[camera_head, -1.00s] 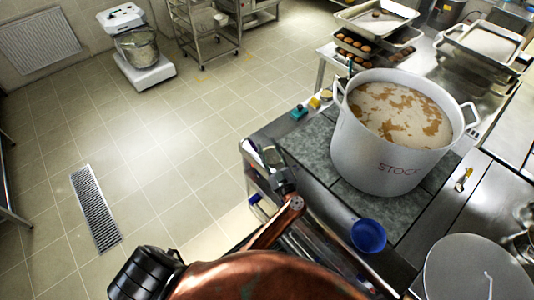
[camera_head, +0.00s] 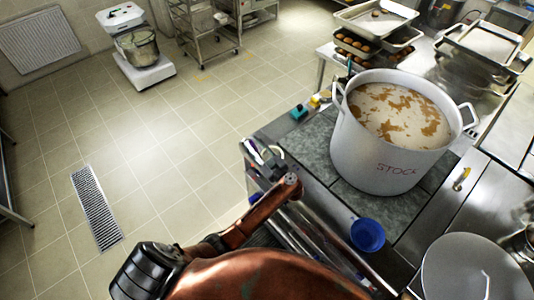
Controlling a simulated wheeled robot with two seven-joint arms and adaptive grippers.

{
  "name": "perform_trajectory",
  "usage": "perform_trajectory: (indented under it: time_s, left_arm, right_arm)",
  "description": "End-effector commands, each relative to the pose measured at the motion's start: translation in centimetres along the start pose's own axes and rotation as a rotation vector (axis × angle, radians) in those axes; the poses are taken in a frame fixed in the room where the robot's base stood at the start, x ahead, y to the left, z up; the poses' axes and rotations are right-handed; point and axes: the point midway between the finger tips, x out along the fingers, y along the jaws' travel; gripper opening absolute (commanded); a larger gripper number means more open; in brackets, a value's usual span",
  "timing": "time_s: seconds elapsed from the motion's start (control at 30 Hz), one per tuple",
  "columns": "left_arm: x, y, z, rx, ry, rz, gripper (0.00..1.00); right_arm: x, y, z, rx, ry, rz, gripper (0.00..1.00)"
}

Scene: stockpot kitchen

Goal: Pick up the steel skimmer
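I cannot make out the steel skimmer for certain. Long thin metal bars (camera_head: 318,243) run along the counter's near side, and I cannot tell whether one is its handle. My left gripper (camera_head: 268,160) is small and partly hidden at the end of my copper-coloured arm, beside the counter's left corner. Its fingers blend with small items there, so I cannot tell whether it is open or holds anything. The white stockpot (camera_head: 380,163), marked STOCK, stands upright on the counter, full of pale liquid with brown scum. My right gripper is not in view.
A blue bowl (camera_head: 368,235) sits in front of the pot. A round steel lid (camera_head: 450,262) lies at the lower right, with a small yellow item (camera_head: 461,179) behind it. Trays (camera_head: 376,20) are stacked at the back.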

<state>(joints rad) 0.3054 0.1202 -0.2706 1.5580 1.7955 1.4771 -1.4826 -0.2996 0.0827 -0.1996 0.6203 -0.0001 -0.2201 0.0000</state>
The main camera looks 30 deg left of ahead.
Motion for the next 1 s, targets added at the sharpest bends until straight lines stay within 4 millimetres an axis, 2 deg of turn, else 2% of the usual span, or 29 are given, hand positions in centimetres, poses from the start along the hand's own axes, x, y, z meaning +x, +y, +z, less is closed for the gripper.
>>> perform_trajectory:
  time_s: [0.23, 0.7, 1.0]
  left_arm:
    - [0.1, 0.02, 0.04, -0.001, -0.001, 0.0, 0.31]
    - [0.07, 0.02, 0.02, -0.001, 0.0, 0.001, 0.0]
    - [0.07, 0.04, 0.01, -0.001, 0.0, 0.001, 0.0]
  right_arm:
    - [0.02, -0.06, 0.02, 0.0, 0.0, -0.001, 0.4]
    - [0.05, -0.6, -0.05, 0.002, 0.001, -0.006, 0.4]
    - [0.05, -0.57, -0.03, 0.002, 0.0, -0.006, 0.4]
